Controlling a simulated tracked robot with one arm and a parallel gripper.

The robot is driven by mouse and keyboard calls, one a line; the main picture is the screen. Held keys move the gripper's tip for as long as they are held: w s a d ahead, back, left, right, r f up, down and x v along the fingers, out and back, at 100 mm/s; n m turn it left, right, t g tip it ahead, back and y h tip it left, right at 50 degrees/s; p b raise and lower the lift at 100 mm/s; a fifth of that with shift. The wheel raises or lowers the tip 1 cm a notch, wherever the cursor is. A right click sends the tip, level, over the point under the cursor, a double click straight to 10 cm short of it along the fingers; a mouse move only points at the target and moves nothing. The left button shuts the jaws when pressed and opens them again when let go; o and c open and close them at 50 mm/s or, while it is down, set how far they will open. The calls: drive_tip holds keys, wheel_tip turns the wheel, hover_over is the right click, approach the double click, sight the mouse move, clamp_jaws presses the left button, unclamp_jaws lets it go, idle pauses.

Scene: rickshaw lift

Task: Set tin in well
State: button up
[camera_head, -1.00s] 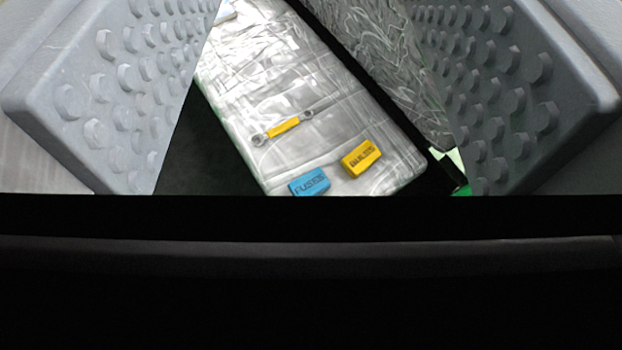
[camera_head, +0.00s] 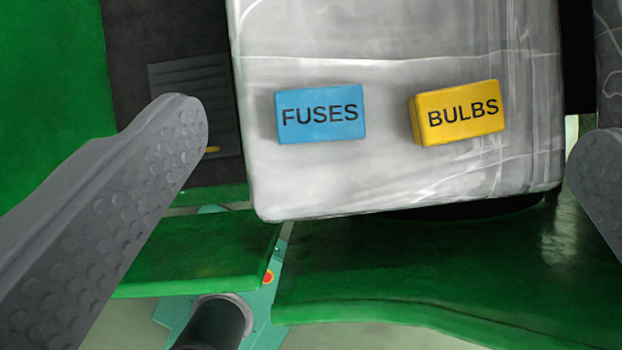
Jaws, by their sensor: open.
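A blue tin marked FUSES (camera_head: 320,113) and a yellow tin marked BULBS (camera_head: 456,112) lie side by side on a pale, plastic-wrapped seat (camera_head: 350,185), blue on the left, yellow on the right. My gripper (camera_head: 395,138) is open and empty. Its left finger shows left of the blue tin, and its right finger is at the right edge, beyond the yellow tin. Neither finger appears to touch a tin. No well can be clearly made out; a dark floor area (camera_head: 135,60) lies left of the seat.
Green bodywork (camera_head: 450,270) runs below the seat, with another green panel (camera_head: 45,80) at the upper left. A dark grey ribbed panel (camera_head: 195,90) is left of the seat. A dark cylinder (camera_head: 215,325) stands at the bottom. A wrapped surface (camera_head: 610,50) is at the upper right.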

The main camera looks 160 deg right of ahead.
sight(321, 112)
drive_tip(key=w+a+f+g, duration=0.1)
drive_tip(key=f, duration=0.7)
drive_tip(key=w+a+f+n+g+b, duration=0.1)
drive_tip(key=f, duration=0.8)
drive_tip(key=w+f+b, duration=0.1)
drive_tip(key=f, duration=0.7)
drive_tip(key=shift+a+f+g+y, duration=0.25)
drive_tip(key=shift+a+g+y, duration=0.15)
drive_tip(key=c, duration=0.9)
drive_tip(key=shift+r, duration=0.1)
drive_tip(key=shift+c, duration=0.2)
